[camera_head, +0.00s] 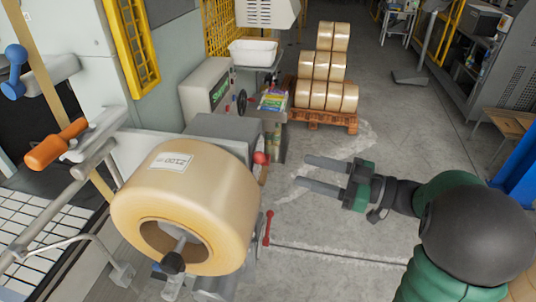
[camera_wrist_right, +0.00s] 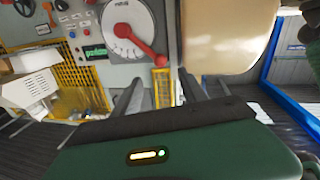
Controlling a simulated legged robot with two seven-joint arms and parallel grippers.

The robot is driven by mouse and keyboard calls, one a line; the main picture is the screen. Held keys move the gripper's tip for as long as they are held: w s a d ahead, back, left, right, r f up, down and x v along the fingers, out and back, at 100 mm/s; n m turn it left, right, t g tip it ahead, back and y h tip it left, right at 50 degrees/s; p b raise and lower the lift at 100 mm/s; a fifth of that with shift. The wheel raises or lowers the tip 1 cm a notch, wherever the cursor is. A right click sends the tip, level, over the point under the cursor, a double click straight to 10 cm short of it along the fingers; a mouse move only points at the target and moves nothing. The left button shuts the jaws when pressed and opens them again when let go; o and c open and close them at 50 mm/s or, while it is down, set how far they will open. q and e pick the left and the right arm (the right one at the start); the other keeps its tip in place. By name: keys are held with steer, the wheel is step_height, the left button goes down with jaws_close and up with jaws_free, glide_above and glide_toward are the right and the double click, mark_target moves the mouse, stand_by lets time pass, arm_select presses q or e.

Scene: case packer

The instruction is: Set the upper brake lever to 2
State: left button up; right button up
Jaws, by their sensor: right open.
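A red ball-ended lever (camera_head: 261,158) shows beside the upper right edge of the large tape roll (camera_head: 222,185). A second red lever (camera_head: 267,225) stands lower, at the roll's right. In the right wrist view, a red lever (camera_wrist_right: 145,47) with a round knob lies across a white dial (camera_wrist_right: 125,20), pointing down and right. Its scale marks are too small to read. My right gripper (camera_head: 303,171) is open and empty, its fingers pointing left, apart from and right of the ball-ended lever. In the wrist view its fingers (camera_wrist_right: 163,82) are below the dial, near the knob. My left gripper is out of view.
An orange handle (camera_head: 56,144) and a blue knob (camera_head: 15,66) are on the machine at the left. A wooden pallet (camera_head: 323,117) bears stacked tape rolls behind. A white bin (camera_head: 254,53) stands at the back. The floor around my right gripper is clear.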

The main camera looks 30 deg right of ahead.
mark_target(262, 158)
steer(key=p+x, duration=0.2)
steer(key=x, duration=0.8)
steer(key=shift+w, duration=0.25)
steer(key=shift+a, duration=0.1)
jaws_close()
steer(key=shift+s, duration=0.1)
stand_by(0.6)
